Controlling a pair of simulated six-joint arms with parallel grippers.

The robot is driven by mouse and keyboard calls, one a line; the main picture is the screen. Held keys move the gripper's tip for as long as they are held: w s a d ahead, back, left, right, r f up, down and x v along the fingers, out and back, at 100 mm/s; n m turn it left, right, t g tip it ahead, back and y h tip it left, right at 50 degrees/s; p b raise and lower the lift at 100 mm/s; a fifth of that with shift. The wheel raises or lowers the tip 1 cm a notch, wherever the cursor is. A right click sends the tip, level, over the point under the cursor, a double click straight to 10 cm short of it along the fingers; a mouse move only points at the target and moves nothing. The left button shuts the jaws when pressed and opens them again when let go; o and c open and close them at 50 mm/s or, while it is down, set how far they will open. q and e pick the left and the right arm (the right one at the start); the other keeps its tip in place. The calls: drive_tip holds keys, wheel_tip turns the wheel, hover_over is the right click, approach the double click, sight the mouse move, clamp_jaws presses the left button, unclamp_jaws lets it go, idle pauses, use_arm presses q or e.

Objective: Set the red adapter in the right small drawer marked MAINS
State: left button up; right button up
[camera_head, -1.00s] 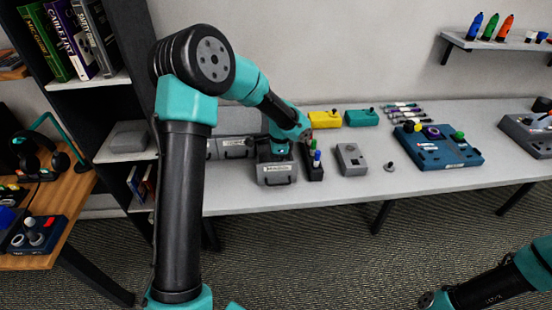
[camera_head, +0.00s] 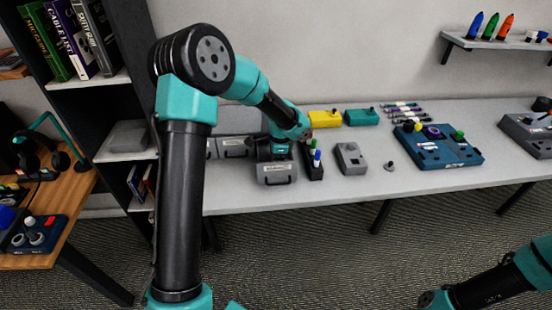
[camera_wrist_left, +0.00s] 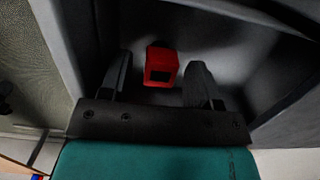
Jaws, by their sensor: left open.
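The red adapter (camera_wrist_left: 161,66) shows in the left wrist view, lying on the grey floor of an open drawer, between and just past my left fingertips. My left gripper (camera_wrist_left: 160,72) is open, with a gap on either side of the adapter. In the head view the left gripper (camera_head: 264,150) reaches down into the pulled-out right small drawer (camera_head: 277,176), whose label is too small to read. The adapter is hidden there by the drawer and my arm. My right gripper (camera_head: 430,299) is at the bottom right, its jaws unclear.
Another labelled drawer front (camera_head: 235,147) is to the left. A black holder with coloured pieces (camera_head: 314,165) stands close on the right, then a grey box (camera_head: 350,158). Yellow (camera_head: 325,119) and teal (camera_head: 361,118) boxes are behind. The front right of the table is clear.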

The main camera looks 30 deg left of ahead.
use_arm(q)
wheel_tip(320, 180, up, 12)
drive_tip(key=d, duration=0.1)
drive_tip(key=shift+w, duration=0.4)
drive_tip(key=shift+d, duration=0.15)
